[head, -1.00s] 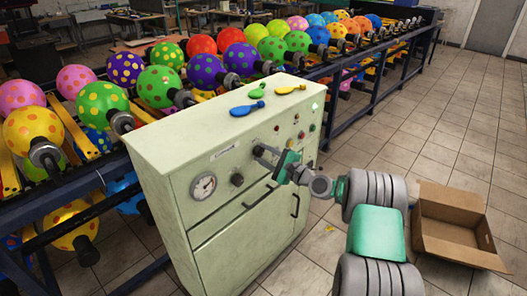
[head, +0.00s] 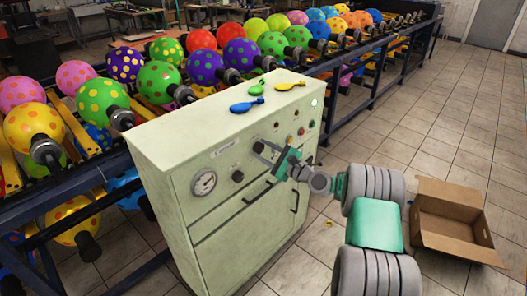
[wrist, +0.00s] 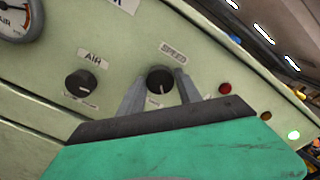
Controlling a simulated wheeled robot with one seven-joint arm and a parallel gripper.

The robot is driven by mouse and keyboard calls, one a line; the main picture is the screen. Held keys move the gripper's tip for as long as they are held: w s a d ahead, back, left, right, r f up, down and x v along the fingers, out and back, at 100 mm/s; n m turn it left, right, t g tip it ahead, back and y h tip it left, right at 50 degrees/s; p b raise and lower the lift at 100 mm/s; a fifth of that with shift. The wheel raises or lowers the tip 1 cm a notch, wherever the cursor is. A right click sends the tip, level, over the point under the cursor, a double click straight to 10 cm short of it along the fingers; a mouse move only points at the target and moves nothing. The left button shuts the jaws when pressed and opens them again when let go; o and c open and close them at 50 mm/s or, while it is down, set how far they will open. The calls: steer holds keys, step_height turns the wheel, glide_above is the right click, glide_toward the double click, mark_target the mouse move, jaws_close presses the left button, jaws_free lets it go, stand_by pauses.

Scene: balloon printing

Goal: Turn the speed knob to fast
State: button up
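The speed knob (wrist: 160,82) is a black round dial under a "SPEED" label on the pale green control cabinet (head: 215,160). In the wrist view its light pointer mark faces down toward the gripper. My gripper (wrist: 158,92) has one finger on each side of the knob, with small gaps visible, so the fingers look apart from it. It also shows in the head view (head: 264,153) at the cabinet's front panel, where it covers the knob. Whether the fingertips touch the panel cannot be told.
A black air knob (wrist: 80,83) sits left of the speed knob. A red light (wrist: 225,88) is to its right. A gauge (head: 204,182) is at the panel's left. Deflated balloons (head: 247,105) lie on top. An open cardboard box (head: 450,250) stands on the floor at right.

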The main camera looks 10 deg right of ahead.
steer(key=o, duration=0.3)
steer(key=shift+o, duration=0.2)
steer(key=b+v, duration=0.1)
steer(key=v, duration=0.6)
steer(key=shift+s+d, duration=0.25)
steer(key=shift+s, duration=0.05)
